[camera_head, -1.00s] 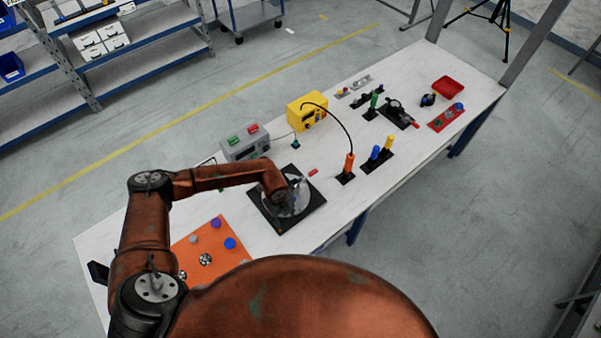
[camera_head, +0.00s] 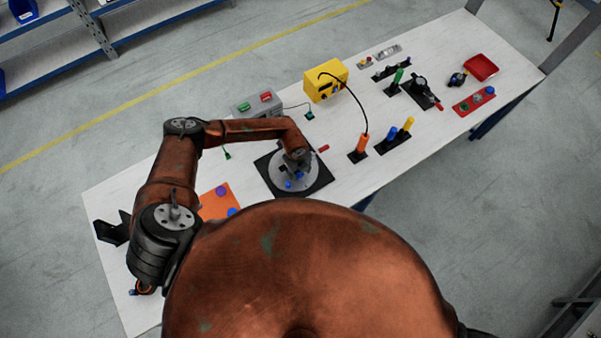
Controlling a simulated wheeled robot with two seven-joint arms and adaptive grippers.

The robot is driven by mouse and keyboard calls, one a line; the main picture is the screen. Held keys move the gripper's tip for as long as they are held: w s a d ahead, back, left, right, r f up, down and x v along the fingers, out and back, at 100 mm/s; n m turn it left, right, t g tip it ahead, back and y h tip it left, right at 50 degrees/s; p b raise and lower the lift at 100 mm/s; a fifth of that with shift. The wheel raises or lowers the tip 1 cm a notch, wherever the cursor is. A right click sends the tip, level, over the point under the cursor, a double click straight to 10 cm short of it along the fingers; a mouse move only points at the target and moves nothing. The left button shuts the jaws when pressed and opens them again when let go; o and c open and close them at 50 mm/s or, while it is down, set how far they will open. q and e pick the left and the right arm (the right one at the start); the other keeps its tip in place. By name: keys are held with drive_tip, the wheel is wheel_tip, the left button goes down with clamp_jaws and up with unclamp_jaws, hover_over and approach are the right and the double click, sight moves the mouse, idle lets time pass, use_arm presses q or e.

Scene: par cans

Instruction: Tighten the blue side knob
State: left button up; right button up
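A round grey disc (camera_head: 285,181) lies on a square black base (camera_head: 321,184) on the white table. Two small blue parts show on the disc, one toward the front (camera_head: 288,185) and one closer to my gripper (camera_head: 299,175). I cannot tell which is the side knob. My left arm reaches in from the left and bends down over the disc. My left gripper (camera_head: 298,160) is at the disc's far right part, close to the blue parts. Its fingers are too small and dark to read, and contact is unclear. My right gripper is not in view.
Behind the disc stand a grey box (camera_head: 258,105) with green and red buttons and a yellow box (camera_head: 325,81). Orange (camera_head: 362,143), blue (camera_head: 393,133) and yellow (camera_head: 408,124) handles stand to the right.

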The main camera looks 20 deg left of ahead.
use_arm(q)
drive_tip(key=shift+f, duration=1)
clamp_jaws()
